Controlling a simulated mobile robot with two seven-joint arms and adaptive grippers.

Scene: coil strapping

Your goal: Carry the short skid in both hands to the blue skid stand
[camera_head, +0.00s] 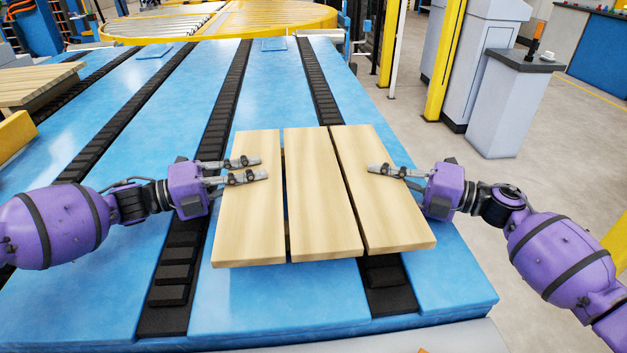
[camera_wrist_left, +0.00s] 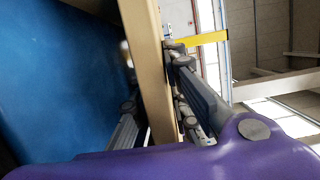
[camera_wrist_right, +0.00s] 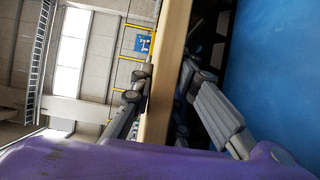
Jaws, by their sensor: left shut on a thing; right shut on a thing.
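The short skid (camera_head: 325,215), three pale wooden planks side by side with dark gaps, is held over a long blue deck (camera_head: 225,310) with black chain strips. My left gripper (camera_head: 262,168) is shut on its left plank; the left wrist view shows the plank's edge (camera_wrist_left: 148,70) between the fingers. My right gripper (camera_head: 375,168) is shut on its right plank, whose edge (camera_wrist_right: 168,70) sits between the fingers in the right wrist view. The skid looks roughly level. Its underside is hidden, and I cannot tell how far it is above the deck.
Another wooden skid (camera_head: 40,84) lies at the far left beside a yellow block (camera_head: 14,137). A yellow-rimmed roller turntable (camera_head: 230,20) stands beyond the deck. A grey cabinet (camera_head: 500,105) and yellow posts stand at the right. The deck beyond the skid is clear.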

